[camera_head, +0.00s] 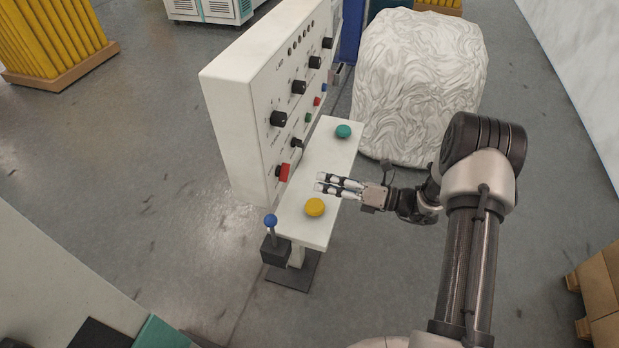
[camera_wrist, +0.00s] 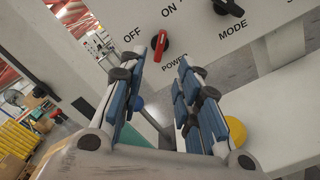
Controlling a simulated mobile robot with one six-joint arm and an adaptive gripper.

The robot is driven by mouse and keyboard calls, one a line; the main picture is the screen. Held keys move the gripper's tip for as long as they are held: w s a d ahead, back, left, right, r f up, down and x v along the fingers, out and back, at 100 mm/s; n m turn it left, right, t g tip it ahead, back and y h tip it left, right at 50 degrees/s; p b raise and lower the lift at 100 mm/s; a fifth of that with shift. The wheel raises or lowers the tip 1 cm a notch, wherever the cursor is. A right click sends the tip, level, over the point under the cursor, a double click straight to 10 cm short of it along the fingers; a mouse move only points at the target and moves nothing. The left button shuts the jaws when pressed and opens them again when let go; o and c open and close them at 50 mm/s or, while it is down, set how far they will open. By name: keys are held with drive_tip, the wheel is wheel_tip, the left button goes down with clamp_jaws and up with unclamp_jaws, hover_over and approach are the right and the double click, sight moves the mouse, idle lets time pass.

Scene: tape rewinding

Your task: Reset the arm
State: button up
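My gripper (camera_head: 321,182) is above the white shelf of the control panel, in front of its face and near the yellow button. In the wrist view its two blue-padded fingers (camera_wrist: 172,52) reach forward. Their tips are a small gap apart, with nothing held between them. My arm comes in from the lower right of the head view. The red power knob (camera_head: 282,172) is on the panel, left of the fingertips; in the wrist view the knob (camera_wrist: 160,46) shows just beyond the left fingertip, by the OFF and ON labels. Contact with it cannot be seen.
The white panel (camera_head: 240,130) carries several black knobs. Its shelf (camera_head: 318,160) bears a yellow button (camera_head: 314,207) and a green button (camera_head: 343,131). A blue-tipped lever (camera_head: 271,222) stands at the shelf's near end. A white wrapped bale (camera_head: 420,80) stands behind; boxes (camera_head: 600,295) lie at right.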

drive_tip(key=shift+s+d, duration=0.25)
drive_tip(key=shift+d, duration=0.4)
drive_tip(key=s+a+r+n+g+h+b, duration=0.1)
drive_tip(key=s+a+r+n+g+h, duration=0.25)
drive_tip(key=s+r+n, duration=0.35)
drive_tip(key=s+a+r+n+g+h+b, duration=0.25)
drive_tip(key=s+r+n+g, duration=0.2)
drive_tip(key=s+n, duration=0.4)
drive_tip(key=s+d+r+n+t+h+b, duration=0.1)
drive_tip(key=s+d+r+n+t+h, duration=0.1)
drive_tip(key=s+d+n+h, duration=0.3)
drive_tip(key=s+d+r+n+t+h+b, duration=0.1)
drive_tip(key=s+d+n+t+h, duration=0.3)
drive_tip(key=s+n, duration=0.5)
drive_tip(key=d+n+h, duration=0.1)
drive_tip(key=d+h, duration=0.1)
drive_tip(key=d, duration=0.1)
drive_tip(key=shift+s+r+n+t, duration=0.2)
drive_tip(key=shift+r+n+t, duration=0.1)
drive_tip(key=shift+r+n, duration=0.1)
